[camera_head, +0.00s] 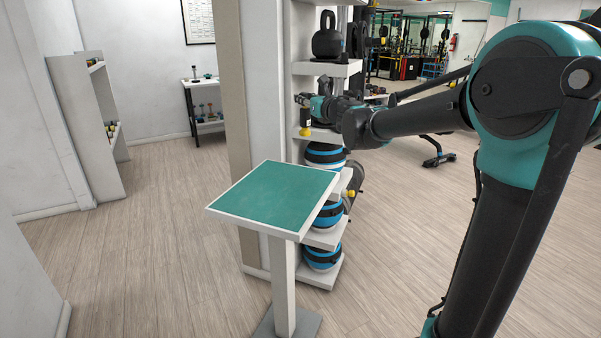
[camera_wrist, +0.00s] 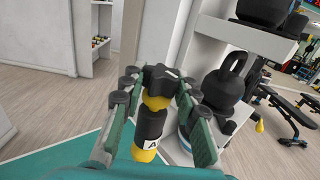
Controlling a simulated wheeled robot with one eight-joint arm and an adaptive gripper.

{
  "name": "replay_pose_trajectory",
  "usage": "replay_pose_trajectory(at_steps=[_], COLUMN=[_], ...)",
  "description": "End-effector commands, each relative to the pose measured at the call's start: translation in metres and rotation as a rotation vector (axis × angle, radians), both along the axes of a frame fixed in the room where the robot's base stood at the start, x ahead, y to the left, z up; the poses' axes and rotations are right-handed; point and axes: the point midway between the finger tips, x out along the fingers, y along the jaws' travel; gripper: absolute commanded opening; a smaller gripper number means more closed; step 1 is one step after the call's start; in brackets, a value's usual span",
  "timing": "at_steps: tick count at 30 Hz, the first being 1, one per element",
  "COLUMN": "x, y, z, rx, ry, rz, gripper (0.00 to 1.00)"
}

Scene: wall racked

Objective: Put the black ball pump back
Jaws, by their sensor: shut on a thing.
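The black ball pump (camera_wrist: 150,127) has a black body, yellow bands and a white label with a letter A. My gripper (camera_wrist: 160,84) is shut on it, with one finger on each side below its black top. In the head view the pump (camera_head: 305,123) hangs about upright at the left front of the wall rack, by a white shelf (camera_head: 318,137). I cannot tell whether its base touches that shelf. My gripper is small and partly merged with the dark arm there.
A black kettlebell (camera_head: 327,40) stands on the shelf above. Blue and black balls (camera_head: 324,155) fill lower shelves. A green-topped stand (camera_head: 275,190) is bare in front of the rack. A wall edge (camera_head: 232,120) borders the rack's left. Floor at left (camera_head: 130,220) is clear.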

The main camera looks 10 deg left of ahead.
Motion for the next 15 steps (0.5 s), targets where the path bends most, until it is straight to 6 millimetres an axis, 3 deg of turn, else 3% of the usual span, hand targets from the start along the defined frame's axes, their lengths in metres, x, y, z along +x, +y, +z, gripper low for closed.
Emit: replay_pose_trajectory(at_steps=[15], x=[0.001], y=[0.0], z=[-0.122], rx=[0.002], ry=[0.001], rz=[-0.001], gripper=[0.0])
